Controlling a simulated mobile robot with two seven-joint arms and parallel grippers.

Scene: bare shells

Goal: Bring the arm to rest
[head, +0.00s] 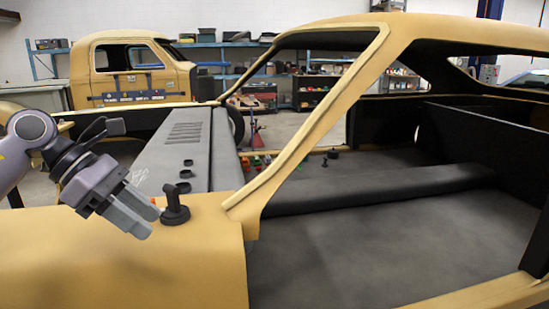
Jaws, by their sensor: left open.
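My left gripper (143,216) hangs over the yellow bodywork at the left, with its arm coming in from the left edge. Its two grey fingers point down and to the right, and I see nothing between them. The fingertips are close to a dark peg-like part (174,208) with a round base, which stands on the yellow panel just to their right. I cannot tell whether they touch. My right gripper is not in view.
A bare yellow car shell (115,270) fills the front, its slanted pillar (318,125) rising right of the gripper. Small dark rings (184,174) lie on the grey panel. Small coloured parts (257,163) lie farther back. A yellow truck cab (125,70) and shelves stand behind.

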